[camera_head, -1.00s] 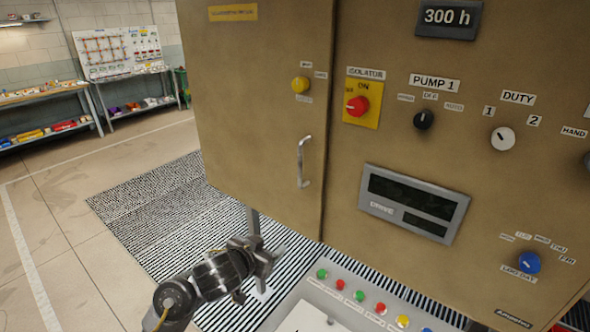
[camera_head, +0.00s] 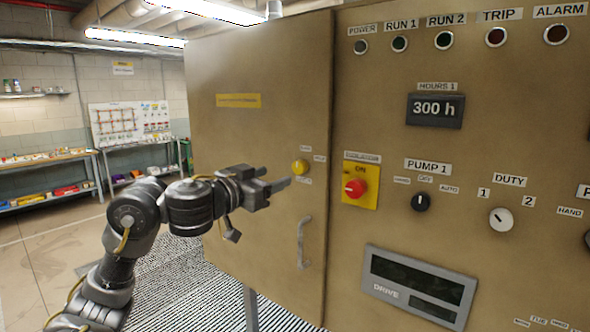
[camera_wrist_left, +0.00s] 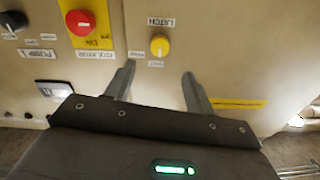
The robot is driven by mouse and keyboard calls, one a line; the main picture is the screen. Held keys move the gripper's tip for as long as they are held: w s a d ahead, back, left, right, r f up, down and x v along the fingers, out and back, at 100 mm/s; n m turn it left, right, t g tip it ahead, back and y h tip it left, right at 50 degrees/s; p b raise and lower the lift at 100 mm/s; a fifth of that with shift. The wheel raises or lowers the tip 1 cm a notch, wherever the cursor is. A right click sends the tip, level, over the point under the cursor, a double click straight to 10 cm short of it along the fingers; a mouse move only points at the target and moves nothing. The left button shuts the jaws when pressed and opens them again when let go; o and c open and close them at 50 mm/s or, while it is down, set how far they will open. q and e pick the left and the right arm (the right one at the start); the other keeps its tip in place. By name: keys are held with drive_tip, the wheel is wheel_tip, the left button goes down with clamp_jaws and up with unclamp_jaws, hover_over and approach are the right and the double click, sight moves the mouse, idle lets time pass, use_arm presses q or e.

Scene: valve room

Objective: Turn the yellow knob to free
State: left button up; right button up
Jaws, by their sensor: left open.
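The yellow knob (camera_head: 300,166) is on the tan cabinet door, above the door handle (camera_head: 304,242). In the left wrist view the yellow knob (camera_wrist_left: 159,45) sits under a label reading LATCH, with small labels around it too blurred to read surely. My left gripper (camera_head: 283,184) is open, its fingers pointing at the door just left of and below the knob. In the left wrist view my left gripper (camera_wrist_left: 160,78) has its two fingers apart, with the knob beyond and between them, not touched. My right gripper is not in view.
A red isolator knob (camera_head: 355,188) on a yellow plate is right of the yellow knob. Further right are a black pump selector (camera_head: 421,201), a white duty knob (camera_head: 501,219) and a drive display (camera_head: 418,283). Shelves stand at the far left.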

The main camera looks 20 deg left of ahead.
sight(297, 167)
use_arm(q)
drive_tip(key=p+x, duration=0.1)
drive_tip(key=x, duration=0.7)
drive_tip(key=shift+w+d, duration=0.2)
drive_tip(key=shift+w, duration=0.1)
drive_tip(key=shift+w+d, duration=0.15)
drive_tip(key=shift+w, duration=0.3)
drive_tip(key=c, duration=1)
drive_tip(key=shift+f, duration=0.1)
